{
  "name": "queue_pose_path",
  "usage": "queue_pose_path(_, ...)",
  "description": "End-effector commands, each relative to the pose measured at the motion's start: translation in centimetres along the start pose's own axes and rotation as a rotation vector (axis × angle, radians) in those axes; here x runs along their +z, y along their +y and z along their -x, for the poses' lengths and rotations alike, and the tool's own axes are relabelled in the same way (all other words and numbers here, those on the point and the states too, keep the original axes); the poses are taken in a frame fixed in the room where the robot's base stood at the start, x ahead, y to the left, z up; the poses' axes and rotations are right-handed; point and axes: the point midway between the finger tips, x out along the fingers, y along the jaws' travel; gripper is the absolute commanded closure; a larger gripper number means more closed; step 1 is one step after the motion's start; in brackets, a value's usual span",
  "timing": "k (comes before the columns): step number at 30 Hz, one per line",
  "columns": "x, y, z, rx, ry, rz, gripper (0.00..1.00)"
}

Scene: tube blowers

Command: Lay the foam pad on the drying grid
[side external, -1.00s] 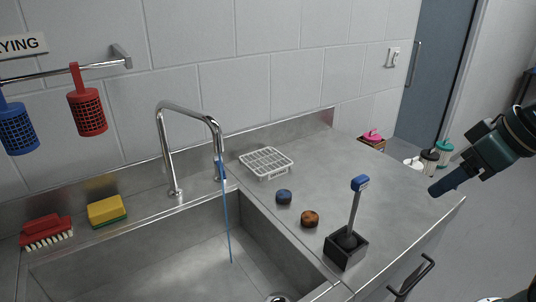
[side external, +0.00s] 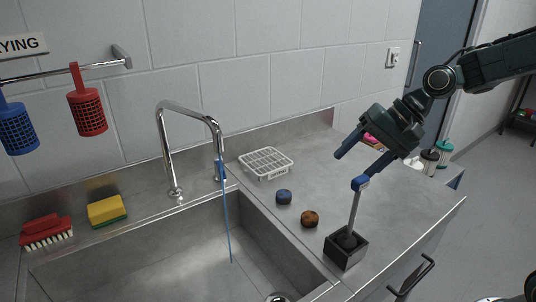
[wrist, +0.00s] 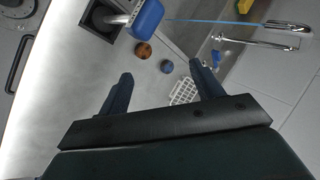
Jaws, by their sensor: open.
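The likely foam pad is a yellow-and-green block (side external: 107,210) on the sink ledge at the left, beside a red brush. A yellow corner (wrist: 243,5) shows at the wrist view's top edge. The drying grid (side external: 266,162) is a white slatted rack on the counter right of the faucet; it shows partly behind a finger in the wrist view (wrist: 184,92). No object lies on it. My gripper (side external: 351,168) is open and empty, above the counter's right part by the blue-topped brush. In the wrist view my fingers (wrist: 160,70) are spread apart.
The blue-topped brush (side external: 360,183) stands upright in a dark square holder. The tall faucet (side external: 163,150) with a blue hanging strand stands between pad and grid.

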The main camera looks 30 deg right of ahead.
Motion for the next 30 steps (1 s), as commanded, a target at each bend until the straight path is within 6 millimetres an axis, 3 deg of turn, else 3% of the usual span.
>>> queue_pose_path(14,-4.7,3.3,-5.3,-0.088,-0.249,-0.532,0.34)
queue_pose_path(30,-8.1,9.5,-9.7,-0.152,-0.574,-1.124,0.34)
